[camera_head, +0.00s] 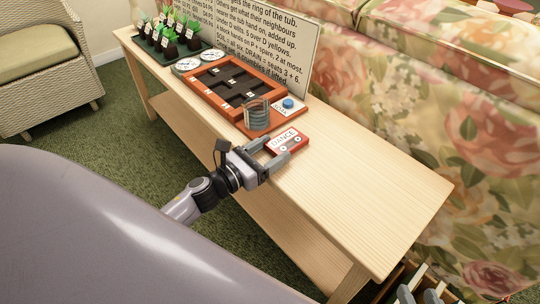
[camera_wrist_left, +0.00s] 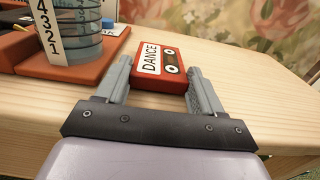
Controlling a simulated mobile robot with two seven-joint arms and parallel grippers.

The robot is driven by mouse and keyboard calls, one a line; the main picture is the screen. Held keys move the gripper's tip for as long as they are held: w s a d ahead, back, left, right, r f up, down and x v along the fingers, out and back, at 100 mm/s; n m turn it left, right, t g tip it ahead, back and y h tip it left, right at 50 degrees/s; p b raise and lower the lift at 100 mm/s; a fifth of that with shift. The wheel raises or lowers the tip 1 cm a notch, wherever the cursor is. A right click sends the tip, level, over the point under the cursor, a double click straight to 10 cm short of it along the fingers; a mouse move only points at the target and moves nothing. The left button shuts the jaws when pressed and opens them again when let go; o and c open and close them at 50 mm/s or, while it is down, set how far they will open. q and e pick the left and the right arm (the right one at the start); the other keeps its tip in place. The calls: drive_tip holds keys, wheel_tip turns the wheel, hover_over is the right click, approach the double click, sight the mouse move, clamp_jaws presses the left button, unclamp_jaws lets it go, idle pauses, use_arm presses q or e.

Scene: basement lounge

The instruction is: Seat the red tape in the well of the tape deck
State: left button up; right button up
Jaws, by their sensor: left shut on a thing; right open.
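The red tape (camera_head: 287,142), with a white DANCE label, is between the fingers of my left gripper (camera_head: 278,152). The gripper is shut on its two sides, over the pale wooden table. The wrist view shows the tape (camera_wrist_left: 162,62) between the fingertips, label facing up. I cannot tell whether it touches the tabletop. My right gripper (camera_head: 428,283) shows only in part at the bottom right edge of the head view, open. I cannot make out a tape deck or its well in either view.
On the table (camera_head: 350,205) stand an orange tray (camera_head: 207,92) with dark compartments, a clear ringed tub (camera_head: 257,115), a blue button (camera_head: 288,103), a text board (camera_head: 262,40) and potted plants (camera_head: 170,40). The tub is close to the tape. The table's right half is clear. A floral sofa (camera_head: 440,120) stands behind.

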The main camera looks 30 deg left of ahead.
use_arm(q)
drive_tip(key=shift+f, duration=0.2)
drive_tip(key=o, duration=1.1)
drive_tip(key=shift+r, duration=0.1)
drive_tip(key=shift+c, duration=0.2)
